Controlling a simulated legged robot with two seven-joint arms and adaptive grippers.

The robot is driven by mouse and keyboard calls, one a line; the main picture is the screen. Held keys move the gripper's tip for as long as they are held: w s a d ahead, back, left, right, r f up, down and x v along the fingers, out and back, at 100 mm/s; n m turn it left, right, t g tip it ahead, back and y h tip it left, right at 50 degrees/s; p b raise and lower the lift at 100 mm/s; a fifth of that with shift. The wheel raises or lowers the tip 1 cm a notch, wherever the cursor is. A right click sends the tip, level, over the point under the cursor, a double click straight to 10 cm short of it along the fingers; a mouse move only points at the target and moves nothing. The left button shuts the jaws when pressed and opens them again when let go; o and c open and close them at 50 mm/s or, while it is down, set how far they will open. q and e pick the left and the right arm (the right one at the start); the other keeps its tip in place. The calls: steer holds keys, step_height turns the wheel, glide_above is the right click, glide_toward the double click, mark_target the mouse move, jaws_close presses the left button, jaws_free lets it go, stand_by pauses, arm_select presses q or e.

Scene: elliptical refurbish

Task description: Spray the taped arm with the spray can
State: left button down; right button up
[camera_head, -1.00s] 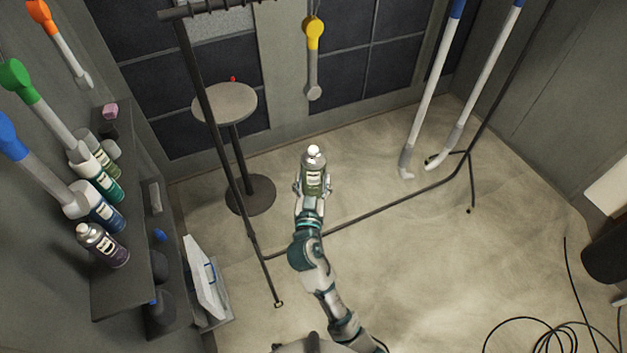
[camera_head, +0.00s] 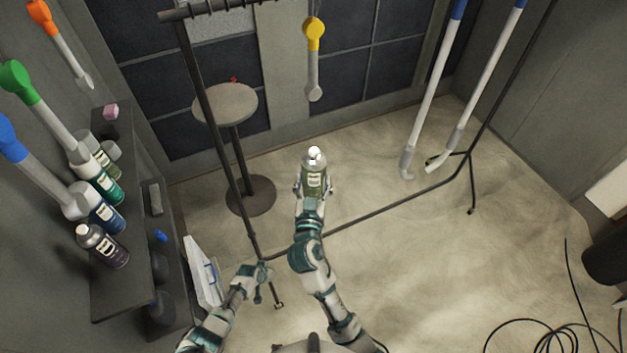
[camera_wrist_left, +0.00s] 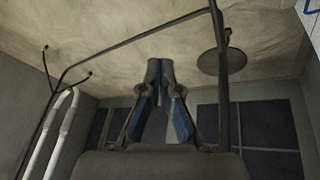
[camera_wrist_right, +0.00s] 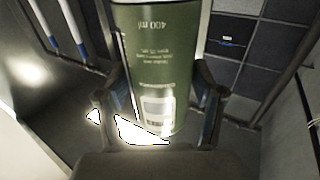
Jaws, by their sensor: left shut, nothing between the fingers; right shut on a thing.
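My right gripper (camera_head: 313,192) is shut on a green spray can (camera_head: 314,178) with a white top, held roughly upright in mid-air. The can's green label fills the middle of the right wrist view (camera_wrist_right: 158,50). A grey arm (camera_head: 314,75) with a yellow upper end hangs beyond the can, apart from it; I cannot tell whether the yellow is tape. My left gripper (camera_head: 259,288) is low, to the left of my right arm. In the left wrist view its fingers (camera_wrist_left: 160,68) are shut and empty.
A dark rack frame (camera_head: 360,211) crosses the floor. A round stool (camera_head: 224,104) stands behind its left post. Several cans stand on the left shelf (camera_head: 118,285), near wall-side arms with coloured ends. Two long pale arms (camera_head: 428,95) with blue tops hang right. Floor is clear centre-right.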

arm_select(q)
steer(key=w+d+r+m+t+h, duration=0.1)
steer(key=w+d+r, duration=0.2)
steer(key=w+r, duration=0.55)
steer(key=w+d+r+h, duration=0.1)
steer(key=w+d+r, duration=0.2)
steer(key=w+r, duration=0.5)
steer(key=w+d+r+m+h, duration=0.1)
steer(key=w+d+r, duration=0.2)
steer(key=r, duration=0.8)
steer(key=w+d+r+m+h, duration=0.1)
steer(key=w+d+r+m, duration=0.15)
steer(key=r, duration=0.85)
step_height(320, 180, up, 36)
steer(key=m+g+y, duration=0.1)
steer(key=m+g, duration=0.2)
steer(key=m, duration=0.4)
glide_above(312, 150)
steer(key=shift+f, duration=3.25)
steer(key=shift+f, duration=0.4)
